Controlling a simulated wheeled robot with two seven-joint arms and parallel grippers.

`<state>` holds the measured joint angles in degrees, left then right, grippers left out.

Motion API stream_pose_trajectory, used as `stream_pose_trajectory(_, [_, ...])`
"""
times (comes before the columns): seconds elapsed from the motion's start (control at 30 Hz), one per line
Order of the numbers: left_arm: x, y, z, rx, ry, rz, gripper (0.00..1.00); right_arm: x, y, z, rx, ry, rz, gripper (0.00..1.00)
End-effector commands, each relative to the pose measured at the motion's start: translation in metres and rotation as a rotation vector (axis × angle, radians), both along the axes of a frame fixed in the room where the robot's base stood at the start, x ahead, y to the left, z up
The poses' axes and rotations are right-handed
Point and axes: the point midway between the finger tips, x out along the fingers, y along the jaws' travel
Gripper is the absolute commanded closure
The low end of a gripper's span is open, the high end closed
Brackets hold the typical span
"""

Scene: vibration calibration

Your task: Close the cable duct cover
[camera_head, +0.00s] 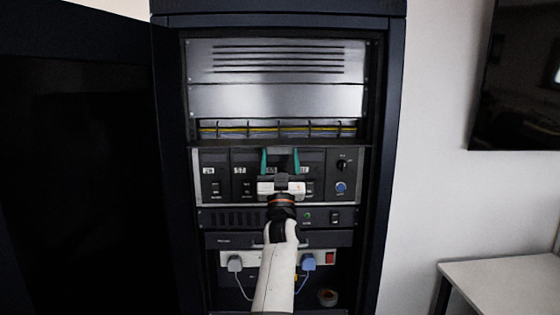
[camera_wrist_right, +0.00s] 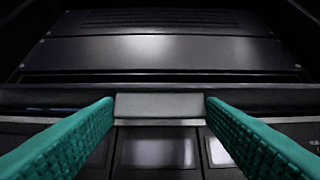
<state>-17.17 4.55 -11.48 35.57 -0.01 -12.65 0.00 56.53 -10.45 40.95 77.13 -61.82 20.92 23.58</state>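The cable duct (camera_head: 280,129) is a slot across the cabinet, with yellow and dark cables showing between several dark clips. My right gripper (camera_head: 281,160) is in front of the instrument row, just below the duct. Its green fingers are spread apart with nothing visibly held. In the right wrist view, a light grey rectangular piece (camera_wrist_right: 160,105) shows between the fingers; I cannot tell whether they touch it. My left gripper is not in view.
The instrument row (camera_head: 218,180) with knobs and displays lies behind my right gripper. Below it are a power strip (camera_head: 329,258) with plugs and a tape roll (camera_head: 327,297). The open cabinet door (camera_head: 80,160) fills the left. A white table (camera_head: 510,285) stands at right.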

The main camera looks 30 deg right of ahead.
Motion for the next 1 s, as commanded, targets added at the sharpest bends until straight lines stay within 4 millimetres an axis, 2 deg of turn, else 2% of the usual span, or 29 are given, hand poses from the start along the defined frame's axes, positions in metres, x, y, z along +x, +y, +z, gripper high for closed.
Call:
stream_pose_trajectory(0.27, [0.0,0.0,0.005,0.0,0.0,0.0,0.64,-0.001,0.001,0.002,0.009,0.019,0.0,0.59])
stream_pose_trajectory(0.47, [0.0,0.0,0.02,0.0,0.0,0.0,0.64,-0.003,0.002,0.009,0.043,0.088,-0.002,0.59])
stream_pose_trajectory(0.7, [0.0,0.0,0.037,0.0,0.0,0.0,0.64,-0.008,0.005,0.022,0.132,0.237,-0.001,0.59])
stream_pose_trajectory(1.0, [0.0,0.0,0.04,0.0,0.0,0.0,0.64,-0.01,0.007,0.042,0.283,0.465,0.002,0.59])
